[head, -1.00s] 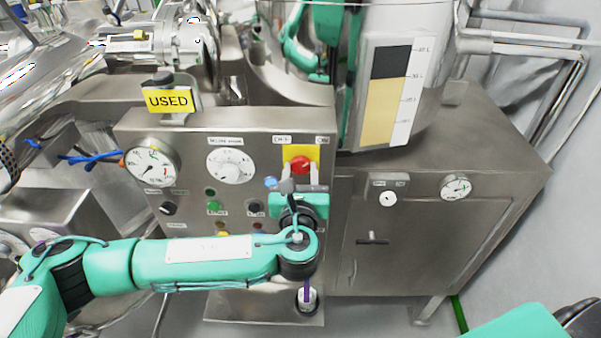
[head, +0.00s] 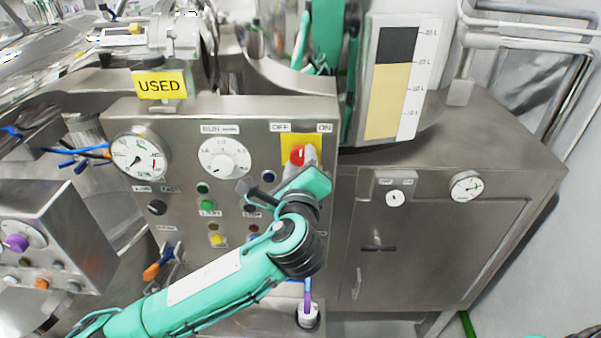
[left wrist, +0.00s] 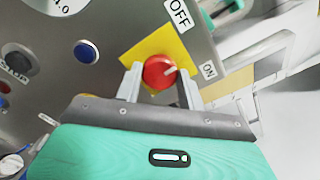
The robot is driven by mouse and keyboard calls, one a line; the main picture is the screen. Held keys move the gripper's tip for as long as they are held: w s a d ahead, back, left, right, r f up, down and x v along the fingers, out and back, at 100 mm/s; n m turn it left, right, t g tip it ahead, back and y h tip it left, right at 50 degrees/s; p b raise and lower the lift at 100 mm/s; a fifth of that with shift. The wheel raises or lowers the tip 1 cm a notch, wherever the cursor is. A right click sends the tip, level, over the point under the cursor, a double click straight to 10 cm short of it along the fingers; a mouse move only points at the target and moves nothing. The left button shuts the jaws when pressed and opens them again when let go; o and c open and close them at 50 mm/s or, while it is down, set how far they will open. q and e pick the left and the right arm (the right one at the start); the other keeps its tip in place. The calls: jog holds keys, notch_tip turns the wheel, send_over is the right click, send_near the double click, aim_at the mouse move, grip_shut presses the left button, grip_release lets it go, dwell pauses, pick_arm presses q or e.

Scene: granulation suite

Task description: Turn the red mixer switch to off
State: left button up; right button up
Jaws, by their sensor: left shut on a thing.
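The red mixer switch (head: 297,155) is a round knob on a yellow plate (head: 287,142), at the upper right of the steel control panel. An OFF label (head: 280,127) is above left of it and an ON label (head: 325,127) above right. My left gripper (head: 304,162) is shut on the red switch, seen tilted in the head view. In the left wrist view, the red knob (left wrist: 159,72) sits between the two grey fingers. A pale mark on the knob points roughly toward the ON label (left wrist: 208,70). My right gripper is out of view.
Gauges (head: 136,157), a white dial (head: 224,157) and several coloured buttons cover the panel left of the switch. A yellow USED sign (head: 161,85) stands on top. A steel cabinet (head: 430,245) adjoins on the right, below a level scale (head: 394,90).

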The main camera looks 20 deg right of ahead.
pick_arm(q)
jog(key=n+b, duration=0.1)
jog(key=n, duration=0.1)
jog(key=n+b, duration=0.1)
jog(key=n, duration=0.1)
jog(key=shift+f+n, duration=0.2)
jog(key=shift+n, duration=0.1)
jog(key=shift+n+b, duration=0.7)
jog(key=shift+n, duration=1.3)
jog(key=shift+r, duration=0.1)
jog(key=o, duration=1)
jog(key=shift+c, duration=0.2)
jog(key=p+v, duration=0.3)
jog(key=v, duration=1.1)
jog(key=shift+w, duration=0.2)
